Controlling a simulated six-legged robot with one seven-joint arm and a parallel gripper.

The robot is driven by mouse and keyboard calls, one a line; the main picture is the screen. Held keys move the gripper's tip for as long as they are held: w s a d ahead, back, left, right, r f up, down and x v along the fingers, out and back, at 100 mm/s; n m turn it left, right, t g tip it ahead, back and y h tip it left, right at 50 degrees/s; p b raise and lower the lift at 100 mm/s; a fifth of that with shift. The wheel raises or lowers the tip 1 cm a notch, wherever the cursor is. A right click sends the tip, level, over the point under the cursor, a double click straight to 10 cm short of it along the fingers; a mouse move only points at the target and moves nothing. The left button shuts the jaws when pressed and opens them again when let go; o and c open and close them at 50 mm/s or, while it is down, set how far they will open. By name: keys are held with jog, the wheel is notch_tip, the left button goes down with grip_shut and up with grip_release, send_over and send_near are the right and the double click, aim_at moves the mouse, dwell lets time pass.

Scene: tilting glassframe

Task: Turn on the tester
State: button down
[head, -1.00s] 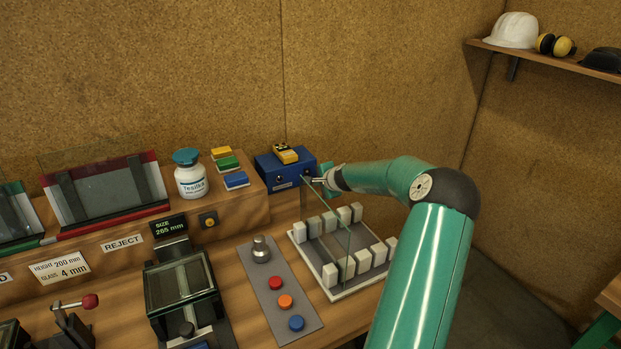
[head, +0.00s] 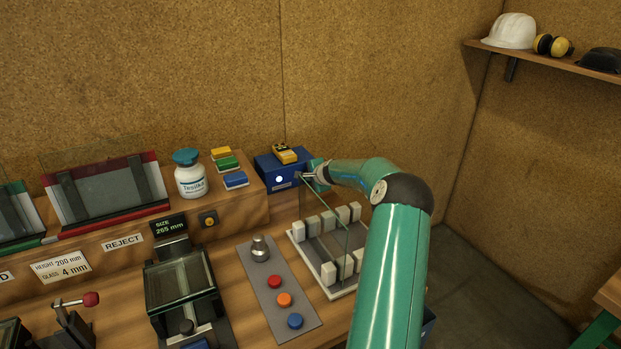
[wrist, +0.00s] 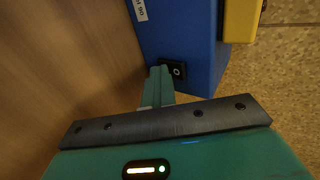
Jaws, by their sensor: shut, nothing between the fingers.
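The tester appears to be the blue box (head: 270,170) on the raised wooden ledge at the back, with a yellow device (head: 285,154) on top. A round spot (head: 279,180) on its front shows bright white. In the wrist view the blue box (wrist: 185,35) has a black rocker switch (wrist: 173,72) with a white circle mark. My gripper (head: 304,176) is shut and empty at the box's right front. In the wrist view my gripper's fingertips (wrist: 158,73) are right beside the switch; I cannot tell if they touch it.
A rack (head: 298,232) with white blocks holds an upright glass pane below my arm. A panel (head: 297,339) with red, orange and blue buttons is left of it. A white bottle (head: 191,182) and coloured blocks (head: 228,161) stand left of the box.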

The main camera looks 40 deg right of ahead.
jog(key=shift+w+a+f, duration=0.1)
jog(key=shift+w+f, duration=0.05)
jog(key=shift+f, duration=0.2)
jog(key=shift+r, duration=0.1)
jog(key=shift+w+r, duration=0.3)
jog(key=shift+r, duration=0.45)
jog(key=shift+s+r, duration=0.3)
jog(key=f+v, duration=0.1)
jog(key=v, duration=1.2)
jog(key=shift+s, duration=0.35)
jog(key=shift+s, duration=0.15)
